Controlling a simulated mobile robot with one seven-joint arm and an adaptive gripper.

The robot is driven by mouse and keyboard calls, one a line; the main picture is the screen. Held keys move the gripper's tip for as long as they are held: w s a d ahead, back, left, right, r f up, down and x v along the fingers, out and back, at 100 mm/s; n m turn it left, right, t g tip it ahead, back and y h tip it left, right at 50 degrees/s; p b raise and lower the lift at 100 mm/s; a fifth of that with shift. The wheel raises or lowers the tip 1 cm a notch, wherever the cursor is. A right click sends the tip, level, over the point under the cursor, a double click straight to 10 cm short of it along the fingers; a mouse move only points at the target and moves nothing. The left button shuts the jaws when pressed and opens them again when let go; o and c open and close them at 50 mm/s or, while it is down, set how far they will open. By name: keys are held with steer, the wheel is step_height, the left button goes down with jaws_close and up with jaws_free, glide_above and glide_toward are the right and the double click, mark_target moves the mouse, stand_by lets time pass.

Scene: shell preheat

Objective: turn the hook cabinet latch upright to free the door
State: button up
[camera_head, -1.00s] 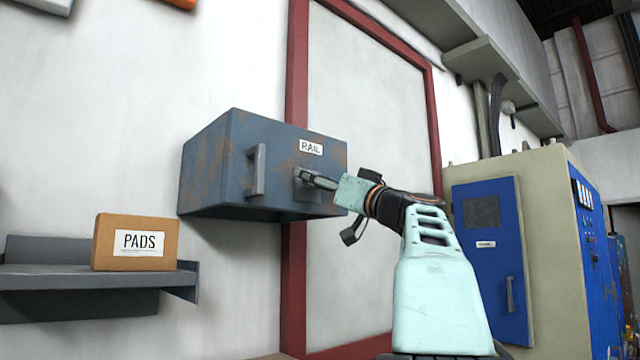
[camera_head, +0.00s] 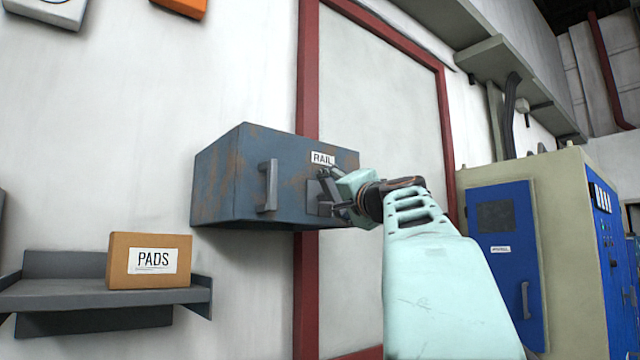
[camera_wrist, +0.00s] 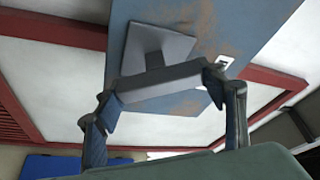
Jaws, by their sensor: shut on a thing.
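The blue-grey, rust-marked cabinet (camera_head: 228,185) hangs on the wall with its door shut. The latch's grey square plate (camera_head: 314,192) is on the door's right side, below the RAIL label; the plate also shows in the wrist view (camera_wrist: 150,45). My gripper (camera_head: 331,192) is at the latch, its fingers one above the other. In the wrist view my gripper (camera_wrist: 162,88) is shut on the grey latch bar (camera_wrist: 160,82), with a finger at each end. The bar looks near upright relative to the door, but its exact angle is hard to tell. My gripper partly hides the latch in the head view.
A vertical door handle (camera_head: 268,186) is left of the latch. A PADS box (camera_head: 150,260) sits on a grey shelf (camera_head: 60,293) at lower left. A blue-doored electrical cabinet (camera_head: 505,260) stands at right. A red-framed wall panel (camera_head: 380,90) is behind.

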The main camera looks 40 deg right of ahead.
steer(key=m+g+p, duration=0.1)
steer(key=m+p, duration=0.2)
steer(key=shift+r+m, duration=0.15)
steer(key=shift+m, duration=0.25)
steer(key=shift+f+m+g+p, duration=0.15)
steer(key=shift+m+g+p, duration=0.2)
steer(key=shift+m, duration=0.4)
steer(key=shift+f+m+g+p, duration=0.15)
steer(key=shift+m+g, duration=0.3)
steer(key=shift+m, duration=0.3)
steer(key=o, duration=1.2)
